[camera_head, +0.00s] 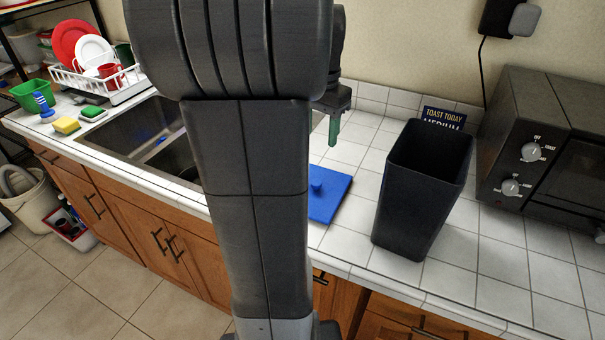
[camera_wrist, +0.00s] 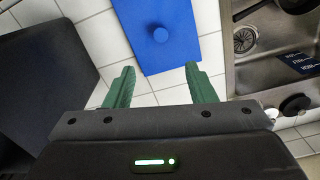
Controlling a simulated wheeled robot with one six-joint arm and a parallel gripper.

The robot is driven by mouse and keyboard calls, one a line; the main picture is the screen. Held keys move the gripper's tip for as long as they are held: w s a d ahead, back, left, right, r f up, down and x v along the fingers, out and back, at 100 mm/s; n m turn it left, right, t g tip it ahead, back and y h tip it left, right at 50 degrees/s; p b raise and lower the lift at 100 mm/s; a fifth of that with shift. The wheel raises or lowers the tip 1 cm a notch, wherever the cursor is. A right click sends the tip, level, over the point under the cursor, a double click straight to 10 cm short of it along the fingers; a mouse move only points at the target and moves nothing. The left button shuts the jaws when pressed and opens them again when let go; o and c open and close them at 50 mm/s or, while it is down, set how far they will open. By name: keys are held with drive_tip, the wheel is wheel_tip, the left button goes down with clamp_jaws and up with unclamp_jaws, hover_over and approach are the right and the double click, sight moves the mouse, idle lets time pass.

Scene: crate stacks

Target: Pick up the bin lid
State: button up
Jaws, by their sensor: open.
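The bin lid (camera_head: 327,196) is a flat blue panel with a small round knob. It lies on the white tiled counter, left of the black bin, partly hidden by my arm in the head view. In the wrist view the lid (camera_wrist: 165,32) is at the top middle, with its knob facing the camera. My gripper (camera_wrist: 162,88) has two green fingers, spread apart with only counter tiles and the lid's near edge showing between them. In the head view a green finger of my gripper (camera_head: 334,130) hangs above the counter, apart from the lid.
The open black bin (camera_head: 415,200) stands upright right of the lid. A toaster oven (camera_head: 540,140) is at the far right. A sink (camera_head: 135,132) is on the left, with a dish rack (camera_head: 100,85), sponges (camera_head: 66,126) and a green tub (camera_head: 33,95) beyond it.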

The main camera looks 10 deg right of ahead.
wheel_tip(320, 180, down, 14)
drive_tip(key=shift+a+r, duration=0.15)
idle(0.5)
drive_tip(key=shift+c, duration=0.4)
drive_tip(key=c, duration=1)
